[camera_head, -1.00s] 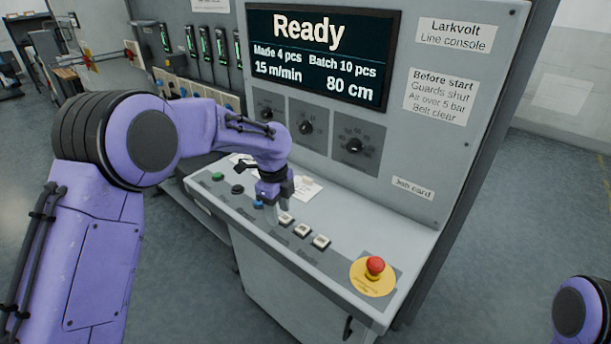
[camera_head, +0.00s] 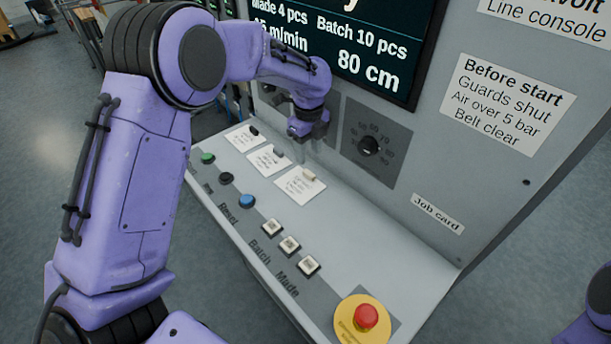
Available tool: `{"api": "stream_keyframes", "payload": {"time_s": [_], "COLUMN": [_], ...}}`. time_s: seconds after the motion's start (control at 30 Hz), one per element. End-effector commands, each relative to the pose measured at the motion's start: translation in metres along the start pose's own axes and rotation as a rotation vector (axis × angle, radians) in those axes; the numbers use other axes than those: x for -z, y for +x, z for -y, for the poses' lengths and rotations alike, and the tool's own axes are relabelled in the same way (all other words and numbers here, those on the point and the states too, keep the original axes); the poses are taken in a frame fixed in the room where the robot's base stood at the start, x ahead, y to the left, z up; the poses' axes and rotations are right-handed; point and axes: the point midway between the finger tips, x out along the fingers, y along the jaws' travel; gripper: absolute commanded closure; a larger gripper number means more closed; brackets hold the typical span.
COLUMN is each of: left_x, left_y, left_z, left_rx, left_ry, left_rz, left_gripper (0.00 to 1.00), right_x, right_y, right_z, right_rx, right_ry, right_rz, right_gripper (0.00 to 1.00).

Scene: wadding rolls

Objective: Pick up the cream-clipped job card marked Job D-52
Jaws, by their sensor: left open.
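Three white job cards lie in a row on the console's sloped shelf. The nearest card (camera_head: 299,187) has a cream clip (camera_head: 309,174) at its upper edge. The middle card (camera_head: 266,161) has a grey clip (camera_head: 279,152), and the far card (camera_head: 240,139) has a black clip (camera_head: 254,131). Their print is too small to read, so I cannot confirm which is D-52. My left gripper (camera_head: 308,138) is open and empty, in front of the panel and above the cream-clipped card, apart from it. Its fingertips are hard to make out. My right gripper is out of view.
The console shelf (camera_head: 375,262) carries green, black and blue buttons, several white square keys and a red emergency stop (camera_head: 366,317). The upright panel with a dial (camera_head: 369,147) and a screen (camera_head: 385,60) stands close behind my left gripper. The shelf's right part is clear.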

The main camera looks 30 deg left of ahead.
Motion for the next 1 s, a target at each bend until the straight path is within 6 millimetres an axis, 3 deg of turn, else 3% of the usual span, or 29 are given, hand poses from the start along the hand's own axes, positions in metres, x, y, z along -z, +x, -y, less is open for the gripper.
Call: {"api": "stream_keyframes", "payload": {"time_s": [0.4,0.7,0.83,0.87,1.0], "left_x": [0.0,0.001,0.001,0.001,0.001], "left_y": [0.065,0.074,0.074,0.074,0.074], "left_z": [0.004,0.005,0.005,0.005,0.004], "left_rx": [-0.005,-0.002,-0.002,-0.002,-0.002], "left_ry": [0.001,0.003,0.003,0.003,0.003], "left_rz": [-0.001,-0.001,-0.001,-0.001,-0.001], "left_gripper": [0.53,0.53,0.95,1.0,1.0], "right_x": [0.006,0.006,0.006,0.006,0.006], "right_y": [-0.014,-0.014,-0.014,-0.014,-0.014], "right_z": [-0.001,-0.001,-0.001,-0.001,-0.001], "right_rx": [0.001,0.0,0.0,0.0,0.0], "right_ry": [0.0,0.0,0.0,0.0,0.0], "right_rz": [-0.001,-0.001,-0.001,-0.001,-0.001], "right_gripper": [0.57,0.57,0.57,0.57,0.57]}}
